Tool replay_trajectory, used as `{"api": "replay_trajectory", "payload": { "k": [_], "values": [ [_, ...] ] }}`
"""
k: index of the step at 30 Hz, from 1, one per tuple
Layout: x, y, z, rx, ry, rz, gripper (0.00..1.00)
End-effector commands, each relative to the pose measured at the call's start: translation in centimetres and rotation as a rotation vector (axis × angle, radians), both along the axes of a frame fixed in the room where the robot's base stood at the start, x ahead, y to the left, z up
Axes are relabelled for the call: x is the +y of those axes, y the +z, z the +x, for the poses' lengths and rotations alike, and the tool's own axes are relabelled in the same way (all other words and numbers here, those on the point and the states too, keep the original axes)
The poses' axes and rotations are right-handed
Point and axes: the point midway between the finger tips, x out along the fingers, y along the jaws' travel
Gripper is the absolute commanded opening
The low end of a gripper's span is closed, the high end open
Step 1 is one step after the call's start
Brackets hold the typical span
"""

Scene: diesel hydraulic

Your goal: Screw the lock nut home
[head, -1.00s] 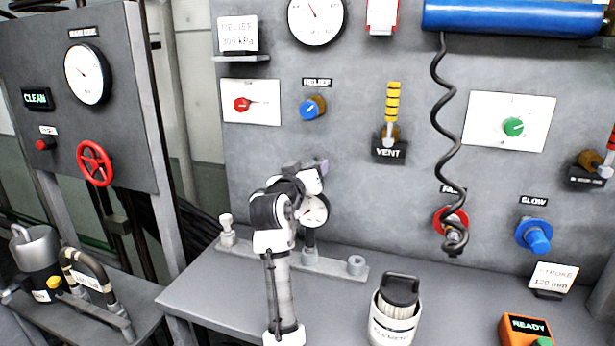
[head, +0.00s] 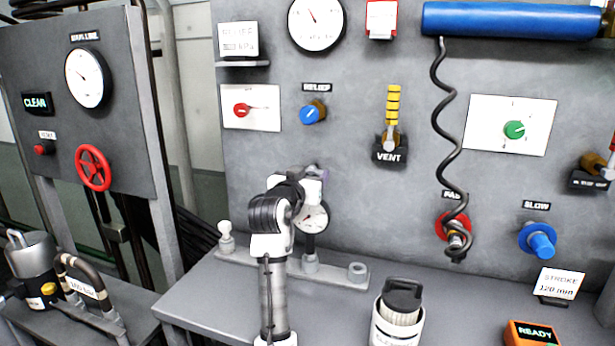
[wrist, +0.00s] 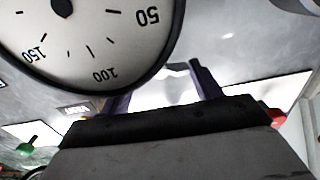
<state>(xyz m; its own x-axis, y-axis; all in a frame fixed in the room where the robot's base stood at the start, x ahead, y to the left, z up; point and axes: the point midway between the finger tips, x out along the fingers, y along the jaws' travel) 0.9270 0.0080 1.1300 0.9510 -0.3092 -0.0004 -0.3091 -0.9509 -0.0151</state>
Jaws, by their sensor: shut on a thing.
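My gripper (head: 318,174) is beside and just above a round dial gauge (head: 316,221) on the bench, partly hidden behind my arm in the head view. In the wrist view its purple fingers (wrist: 165,84) stand either side of a pale patch, and the gauge face (wrist: 85,40) fills the upper left, close by. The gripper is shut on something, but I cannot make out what. I cannot pick out a lock nut for certain. The blue relief knob (head: 310,115) has a brass collar behind it and stands clear of my gripper.
The gauge stands on a grey manifold bar (head: 335,275) with a knobbed fitting (head: 226,238) at left and an open-topped port (head: 357,271) at right. A white canister (head: 397,315) stands in front. A black coiled hose (head: 447,120) hangs at right.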

Motion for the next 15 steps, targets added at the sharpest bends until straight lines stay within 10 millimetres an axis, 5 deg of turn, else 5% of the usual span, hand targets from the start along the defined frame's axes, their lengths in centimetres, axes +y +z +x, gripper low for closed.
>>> {"api": "replay_trajectory", "payload": {
  "k": [3,4,8,15],
  "values": [
    [0.03,0.01,-0.01,-0.001,0.001,0.002,0.41],
    [0.03,0.01,-0.01,-0.001,0.001,0.002,0.68],
    [0.03,0.01,-0.01,-0.001,0.001,0.002,0.84],
    [0.0,0.01,-0.01,0.0,0.0,0.0,0.85]
  ]
}}
